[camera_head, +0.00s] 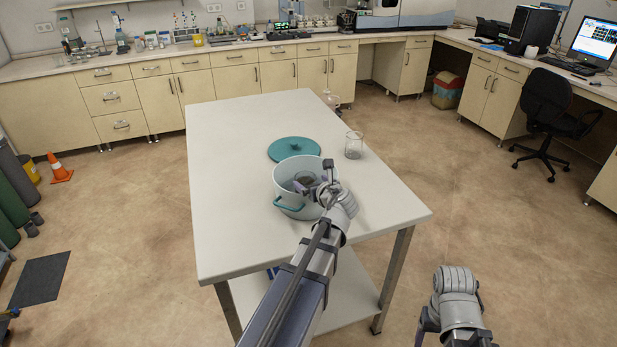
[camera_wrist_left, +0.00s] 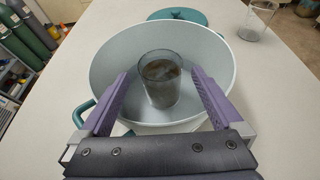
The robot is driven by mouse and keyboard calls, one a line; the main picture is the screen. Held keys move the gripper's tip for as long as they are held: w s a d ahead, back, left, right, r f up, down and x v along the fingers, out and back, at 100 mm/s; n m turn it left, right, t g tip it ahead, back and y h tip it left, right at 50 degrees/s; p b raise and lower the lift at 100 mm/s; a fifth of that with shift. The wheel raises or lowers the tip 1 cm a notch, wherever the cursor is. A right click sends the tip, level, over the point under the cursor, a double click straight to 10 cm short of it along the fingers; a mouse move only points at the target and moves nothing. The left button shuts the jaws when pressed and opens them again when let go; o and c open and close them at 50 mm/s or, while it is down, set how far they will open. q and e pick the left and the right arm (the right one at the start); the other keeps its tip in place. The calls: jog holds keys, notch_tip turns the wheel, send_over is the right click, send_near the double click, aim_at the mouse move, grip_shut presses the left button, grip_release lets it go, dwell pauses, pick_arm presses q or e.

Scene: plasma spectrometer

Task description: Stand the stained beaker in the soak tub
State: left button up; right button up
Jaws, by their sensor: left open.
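The soak tub (camera_head: 290,205) is a pale round pot with teal handles on the white table; it fills the middle of the left wrist view (camera_wrist_left: 108,62). The stained beaker (camera_wrist_left: 160,82), glass with a dark brown-grey inside, stands upright in the tub on its floor. It shows partly in the head view (camera_head: 304,178), behind my gripper. My left gripper (camera_head: 313,177) is open over the tub, its purple fingers either side of the beaker with gaps visible in the left wrist view. My right gripper (camera_head: 428,322) is low at right, beside the table; its fingers are mostly hidden.
A teal lid (camera_head: 294,150) lies on the table (camera_head: 225,150) behind the tub. A clear glass beaker (camera_head: 354,146) stands right of it. The table's left and far areas are clear.

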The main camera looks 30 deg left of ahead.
pick_arm(q)
jog(key=p+v, duration=0.2)
jog(key=v, duration=0.6)
